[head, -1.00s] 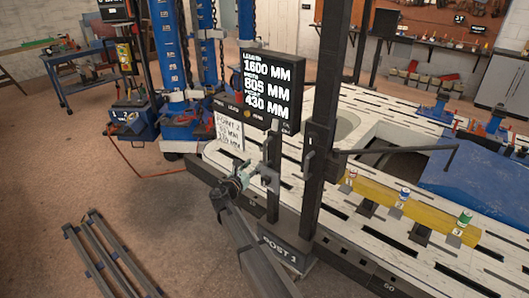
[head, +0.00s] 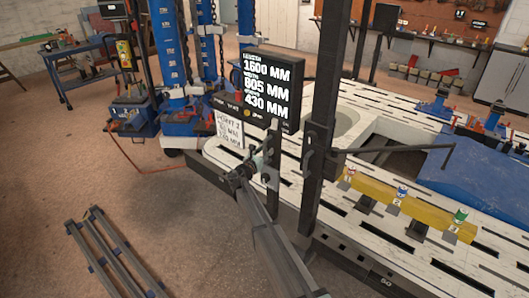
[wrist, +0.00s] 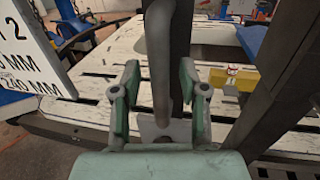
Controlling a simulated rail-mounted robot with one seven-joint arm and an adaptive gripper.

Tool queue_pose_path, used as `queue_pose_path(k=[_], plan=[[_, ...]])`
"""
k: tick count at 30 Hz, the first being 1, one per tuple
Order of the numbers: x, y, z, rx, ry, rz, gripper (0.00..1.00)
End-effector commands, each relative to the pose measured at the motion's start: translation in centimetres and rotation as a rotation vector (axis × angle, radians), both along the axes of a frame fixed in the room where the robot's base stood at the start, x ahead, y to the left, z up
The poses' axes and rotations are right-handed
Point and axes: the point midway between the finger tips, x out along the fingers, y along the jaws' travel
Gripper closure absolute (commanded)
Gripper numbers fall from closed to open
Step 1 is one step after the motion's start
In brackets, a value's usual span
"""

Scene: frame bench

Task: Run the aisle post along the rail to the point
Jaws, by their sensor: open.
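The aisle post (head: 318,150) is a tall dark upright beside the white slotted frame bench (head: 361,235). Its screen (head: 268,85) reads length 1600 mm, width 805 mm, height 430 mm. A white card (head: 229,130) below the screen's left end carries "POINT 2" and mm figures; it also shows in the wrist view (wrist: 27,55). My gripper (head: 248,170) is open at the post's left side. In the wrist view a grey upright bar (wrist: 161,40) stands between the spread fingers of my gripper (wrist: 158,85). I cannot tell whether they touch it.
A dark side arm (head: 400,150) reaches right from the post over the bench. A yellow beam (head: 385,197) with small cans lies on the bench. A blue lift column (head: 168,60) stands behind. Grey rails (head: 112,255) lie on the floor at left.

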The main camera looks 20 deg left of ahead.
Motion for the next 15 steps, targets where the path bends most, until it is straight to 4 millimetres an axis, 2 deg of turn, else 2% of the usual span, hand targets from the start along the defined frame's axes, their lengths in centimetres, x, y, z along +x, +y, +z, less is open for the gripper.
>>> queue_pose_path(k=[1,4,5,11,15], plan=[[-0.01,-0.01,0.0,0.0,0.0,0.0,0.6],[-0.01,-0.01,0.01,0.0,0.0,0.0,0.96],[-0.01,-0.01,0.01,0.0,0.0,0.0,1.0],[0.01,0.04,0.02,0.0,0.0,0.0,1.0],[0.32,0.74,-0.04,0.0,-0.001,0.0,1.0]])
